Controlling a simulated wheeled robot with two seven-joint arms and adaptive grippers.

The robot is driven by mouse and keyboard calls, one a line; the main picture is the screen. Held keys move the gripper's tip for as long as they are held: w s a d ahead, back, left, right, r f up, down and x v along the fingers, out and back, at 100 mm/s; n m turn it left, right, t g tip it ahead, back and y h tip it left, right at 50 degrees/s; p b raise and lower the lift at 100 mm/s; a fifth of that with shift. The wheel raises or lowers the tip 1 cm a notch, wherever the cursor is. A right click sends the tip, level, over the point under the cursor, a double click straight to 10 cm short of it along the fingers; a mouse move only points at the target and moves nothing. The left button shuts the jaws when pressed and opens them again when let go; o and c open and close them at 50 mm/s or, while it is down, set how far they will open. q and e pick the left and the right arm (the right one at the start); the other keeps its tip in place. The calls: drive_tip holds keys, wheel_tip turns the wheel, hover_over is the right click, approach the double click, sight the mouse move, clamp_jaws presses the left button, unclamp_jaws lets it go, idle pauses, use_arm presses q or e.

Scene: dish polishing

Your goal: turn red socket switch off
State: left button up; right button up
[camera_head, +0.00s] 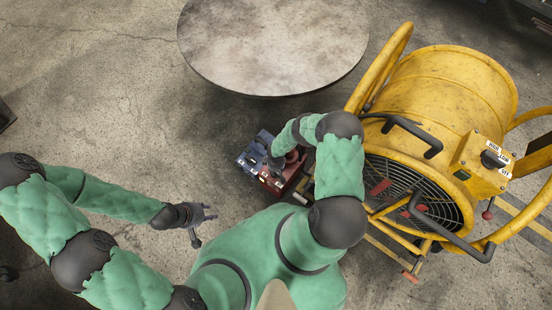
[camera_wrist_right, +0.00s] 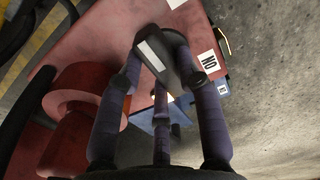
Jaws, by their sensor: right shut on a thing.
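The red socket box (camera_head: 272,184) stands on the floor beside the yellow fan, partly covered by my right arm. In the right wrist view its red face (camera_wrist_right: 110,42) fills the upper left. A dark switch knob with a white stripe (camera_wrist_right: 152,52) sits between the fingers of my right gripper (camera_wrist_right: 160,80), which is shut on it. An "ON" label (camera_wrist_right: 208,62) is right of the knob, and a cut-off white label (camera_wrist_right: 176,3) is at the top edge. My left gripper (camera_head: 203,225) is open and empty above the floor.
A blue socket box (camera_head: 253,150) adjoins the red one; part of it shows in the wrist view (camera_wrist_right: 180,113). A large yellow fan (camera_head: 440,95) stands close on the right. A round table (camera_head: 275,40) is behind. The floor at left is clear.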

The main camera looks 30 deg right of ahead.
drive_tip(key=o, duration=1.1)
drive_tip(key=shift+o, duration=0.2)
wheel_tip(320, 180, up, 12)
idle(0.3)
idle(0.5)
drive_tip(key=shift+a, duration=0.15)
